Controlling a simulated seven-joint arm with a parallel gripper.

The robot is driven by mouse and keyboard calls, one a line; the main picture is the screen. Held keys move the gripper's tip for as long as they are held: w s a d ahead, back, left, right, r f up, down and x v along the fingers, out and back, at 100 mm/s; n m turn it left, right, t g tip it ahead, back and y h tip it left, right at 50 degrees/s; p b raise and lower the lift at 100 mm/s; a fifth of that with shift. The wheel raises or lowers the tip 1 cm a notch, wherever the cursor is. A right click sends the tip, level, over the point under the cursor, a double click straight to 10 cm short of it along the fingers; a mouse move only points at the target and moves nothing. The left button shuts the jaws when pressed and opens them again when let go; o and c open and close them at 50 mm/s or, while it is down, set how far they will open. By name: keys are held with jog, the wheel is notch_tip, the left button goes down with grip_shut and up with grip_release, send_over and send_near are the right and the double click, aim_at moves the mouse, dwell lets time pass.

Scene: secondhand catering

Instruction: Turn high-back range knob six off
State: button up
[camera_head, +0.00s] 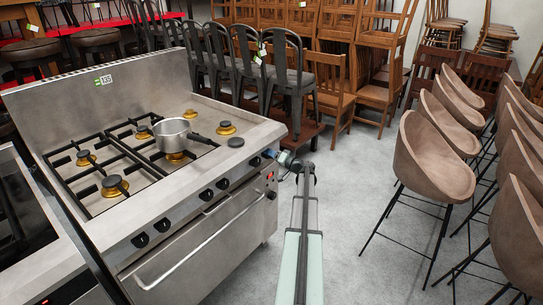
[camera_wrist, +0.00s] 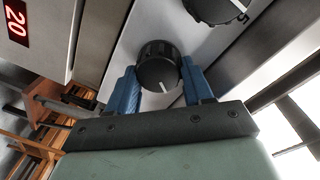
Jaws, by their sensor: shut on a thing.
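The high-back range (camera_head: 185,215) stands at the left of the head view, with a row of black knobs along its sloping front panel. My gripper (camera_head: 271,154) is at the right end of that row. In the wrist view, a black ribbed knob (camera_wrist: 157,62) sits between the blue fingers of my gripper (camera_wrist: 160,80), which are shut on its sides. A white line on its face points down the picture, slightly right. In the head view my gripper hides this knob. The neighbouring knob (camera_wrist: 213,8) is beside a printed 5; it also shows in the head view (camera_head: 255,161).
A saucepan (camera_head: 174,136) stands on a burner of the range. A red display (camera_wrist: 17,20) reads 20. Brown bar stools (camera_head: 433,160) stand to the right, and dark metal chairs (camera_head: 285,80) behind. Grey floor (camera_head: 350,200) lies open between the range and stools.

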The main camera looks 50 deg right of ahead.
jog(key=n, duration=0.6)
jog(key=shift+w+a+n, duration=0.1)
jog(key=shift+n, duration=0.3)
dwell(0.4)
jog(key=o, duration=1)
jog(key=shift+o, duration=0.2)
jog(key=s, duration=1.4)
jog(key=shift+a, duration=0.4)
